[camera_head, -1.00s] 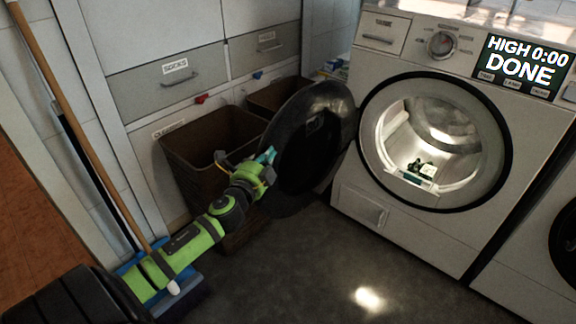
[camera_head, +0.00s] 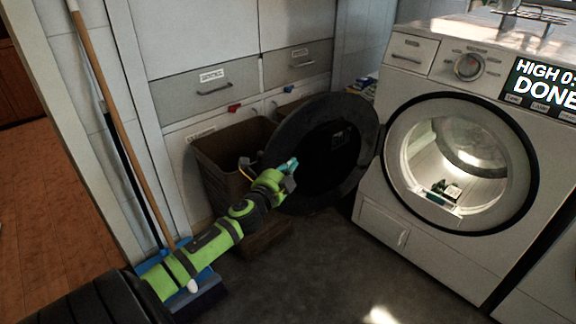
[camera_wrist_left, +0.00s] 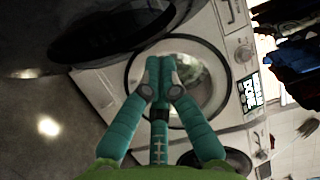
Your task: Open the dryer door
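The dryer (camera_head: 385,185) is white with a round drum opening (camera_head: 468,160). Its black round door (camera_head: 360,112) stands wide open, swung out to the left of the opening. A few small items (camera_head: 440,190) lie inside the lit drum. My left gripper (camera_head: 291,164) is at the door's left side in the head view; I cannot tell whether it touches the door. In the left wrist view its teal fingers (camera_wrist_left: 161,72) are drawn together with nothing seen between them, and the dark door (camera_wrist_left: 110,30) is at the upper left. My right gripper is not in view.
Brown bins (camera_head: 222,160) stand behind my left arm, against drawers (camera_head: 207,92). A broom (camera_head: 110,90) leans at the left wall with a blue dustpan (camera_head: 195,275) below. The dark floor (camera_head: 330,270) in front of the dryer is clear. The display (camera_head: 540,88) reads DONE.

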